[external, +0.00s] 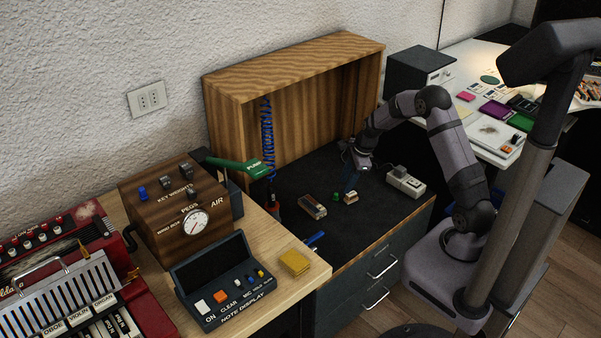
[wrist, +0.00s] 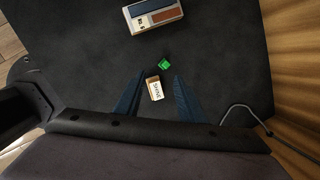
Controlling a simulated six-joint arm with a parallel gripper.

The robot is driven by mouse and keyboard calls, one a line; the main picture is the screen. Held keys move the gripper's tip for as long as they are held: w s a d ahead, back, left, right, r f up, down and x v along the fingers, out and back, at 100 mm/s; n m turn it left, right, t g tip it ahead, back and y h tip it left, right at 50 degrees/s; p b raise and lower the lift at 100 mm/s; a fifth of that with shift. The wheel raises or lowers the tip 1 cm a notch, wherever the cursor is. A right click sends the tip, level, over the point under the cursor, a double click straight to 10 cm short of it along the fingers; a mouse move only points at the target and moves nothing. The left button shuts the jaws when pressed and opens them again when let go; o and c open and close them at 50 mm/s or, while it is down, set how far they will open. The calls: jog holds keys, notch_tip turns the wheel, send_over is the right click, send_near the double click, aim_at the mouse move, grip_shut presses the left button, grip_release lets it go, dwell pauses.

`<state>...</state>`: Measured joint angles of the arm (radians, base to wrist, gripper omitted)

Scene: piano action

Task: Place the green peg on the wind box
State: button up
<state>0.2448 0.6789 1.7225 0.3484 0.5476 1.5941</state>
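The green peg (external: 336,197) is small and stands on the dark bench top; it also shows in the wrist view (wrist: 164,64). A small pale block (external: 351,197) with dark lettering sits close beside it. My gripper (external: 351,185) is low over the bench. In the wrist view my gripper (wrist: 158,84) has its two blue fingers spread, with the pale block (wrist: 154,88) between them and gaps at both sides. The green peg lies just beyond the fingertips. The wind box (external: 180,215) is a brown wooden box with a dial and several knobs, far left on the light wooden table.
A brown-topped device (external: 312,206) lies left of the peg, and a pale device (external: 405,182) lies right. An open wooden cabinet (external: 295,75) stands behind. A green handle (external: 235,165), blue coil (external: 267,140) and note display (external: 225,281) lie toward the wind box.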

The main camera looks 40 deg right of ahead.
aim_at(337, 194)
jog(key=m, duration=0.7)
jog(key=shift+w+d, duration=0.1)
jog(key=shift+w, duration=0.15)
jog(key=shift+w+b+x, duration=0.2)
jog(key=shift+b+x, duration=0.15)
jog(key=shift+x, duration=1.45)
jog(key=shift+w+b+x, duration=0.25)
jog(key=shift+b+x, duration=0.05)
jog(key=shift+x, duration=1.5)
jog(key=shift+r, duration=0.1)
grip_shut()
